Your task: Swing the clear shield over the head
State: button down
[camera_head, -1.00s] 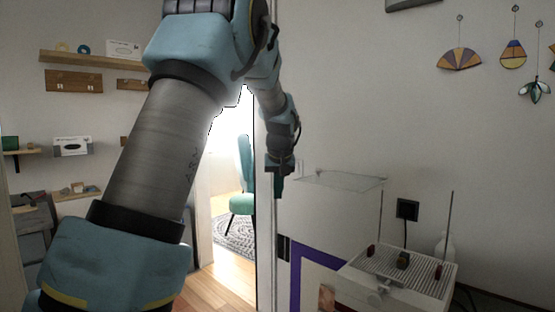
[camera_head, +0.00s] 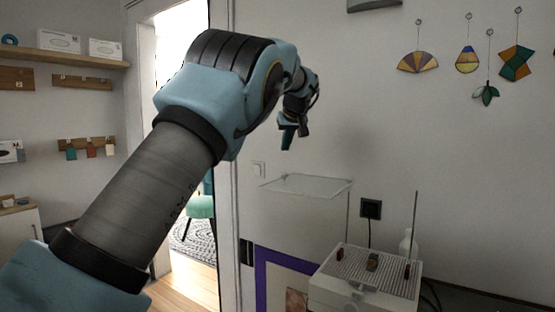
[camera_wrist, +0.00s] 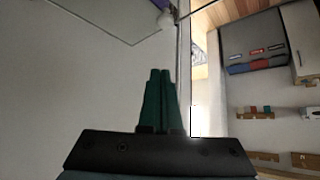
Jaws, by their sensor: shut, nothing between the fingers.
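The clear shield (camera_head: 306,185) shows in the head view as a thin see-through plate, lying about level at the left of the white grinder (camera_head: 330,289). Its edge also crosses the upper left of the wrist view (camera_wrist: 100,31). The small brown grinding head (camera_head: 372,261) stands on the grinder's ribbed top, uncovered. My gripper (camera_head: 287,140) is above the shield in the head view, pointing down, apart from it as far as I can tell. Its two green fingers are together and empty in the wrist view (camera_wrist: 160,74).
A thin upright rod (camera_head: 415,225) rises at the grinder's right. A black wall socket (camera_head: 371,208) and a white bottle (camera_head: 405,242) are behind it. Glass ornaments (camera_head: 468,59) hang on the wall. A doorway and shelves (camera_head: 75,57) are at the left.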

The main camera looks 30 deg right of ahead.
jog(key=p+x, duration=0.1)
jog(key=x, duration=0.1)
jog(key=p+x, duration=0.1)
jog(key=x, duration=0.2)
jog(key=s+f+p+x, duration=0.1)
jog(key=p+x, duration=0.1)
jog(key=x, duration=0.1)
jog(key=shift+w+a+f, duration=0.15)
jog(key=shift+a, duration=0.05)
jog(key=shift+s+a+f+p, duration=0.15)
jog(key=shift+s, duration=0.3)
jog(key=shift+s+a+f+p, duration=0.15)
jog(key=shift+s, duration=0.3)
jog(key=shift+s, duration=0.1)
